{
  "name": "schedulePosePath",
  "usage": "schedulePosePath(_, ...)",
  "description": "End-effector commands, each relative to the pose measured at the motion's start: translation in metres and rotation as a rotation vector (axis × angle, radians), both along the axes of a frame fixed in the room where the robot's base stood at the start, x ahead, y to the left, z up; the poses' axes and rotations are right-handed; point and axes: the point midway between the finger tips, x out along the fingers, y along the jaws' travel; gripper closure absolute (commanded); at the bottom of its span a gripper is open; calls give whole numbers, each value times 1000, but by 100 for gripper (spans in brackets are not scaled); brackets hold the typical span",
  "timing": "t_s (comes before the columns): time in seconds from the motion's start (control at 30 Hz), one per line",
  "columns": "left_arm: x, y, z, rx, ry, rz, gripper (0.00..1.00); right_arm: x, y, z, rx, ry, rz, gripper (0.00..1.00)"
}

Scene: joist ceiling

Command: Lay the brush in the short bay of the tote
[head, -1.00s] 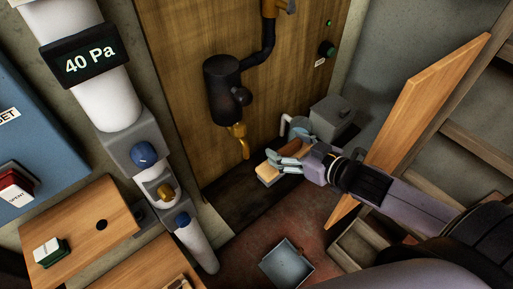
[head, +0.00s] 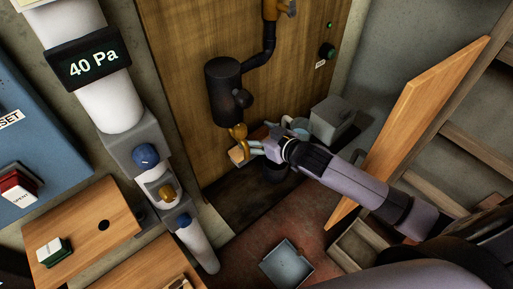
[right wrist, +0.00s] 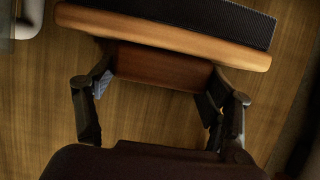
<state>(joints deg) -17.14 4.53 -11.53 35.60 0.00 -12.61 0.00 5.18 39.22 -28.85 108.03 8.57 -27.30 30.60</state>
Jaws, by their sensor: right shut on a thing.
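The brush (right wrist: 165,35) fills the upper part of the right wrist view, a wooden block with a dark ribbed face and a reddish-brown grip part. My right gripper (right wrist: 160,80) is shut on that grip part, one finger at each side. In the head view the brush (head: 238,154) is a small pale block at the fingers of my right gripper (head: 256,147), just below the dark cylinder. A pale wooden open box (head: 354,250), perhaps the tote, stands at lower right. My arm hides part of it, and I cannot tell its bays. My left gripper is not in view.
A blue-grey open tray (head: 287,264) lies on the reddish floor. A grey lidded box (head: 332,117) stands behind my gripper. A dark cylinder with pipe (head: 223,90) hangs on the wood panel. A tilted wooden board (head: 420,120) rises right of my arm, above the wooden box.

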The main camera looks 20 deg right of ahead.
Motion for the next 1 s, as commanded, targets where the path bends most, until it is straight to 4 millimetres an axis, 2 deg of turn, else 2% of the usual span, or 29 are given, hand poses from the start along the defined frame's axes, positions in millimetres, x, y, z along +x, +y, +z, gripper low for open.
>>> schedulePosePath(0.03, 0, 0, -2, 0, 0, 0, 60, 0, 0, -12, 3, 2, -2, 58)
schedulePosePath(0.1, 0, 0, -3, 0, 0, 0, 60, 0, 0, -22, 1, 2, -1, 58)
schedulePosePath(0.33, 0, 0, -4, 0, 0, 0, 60, 0, 0, -39, 1, 0, 0, 58)
schedulePosePath(0.53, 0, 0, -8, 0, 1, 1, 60, 0, 0, -66, 1, 0, 1, 58)
schedulePosePath(0.9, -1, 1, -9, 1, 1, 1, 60, 0, 0, -71, 2, 0, 1, 58)
schedulePosePath(0.93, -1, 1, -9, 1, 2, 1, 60, -1, 0, -72, 1, 0, 1, 25)
schedulePosePath(1.0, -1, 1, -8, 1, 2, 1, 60, -1, 0, -71, 1, 0, 1, 20)
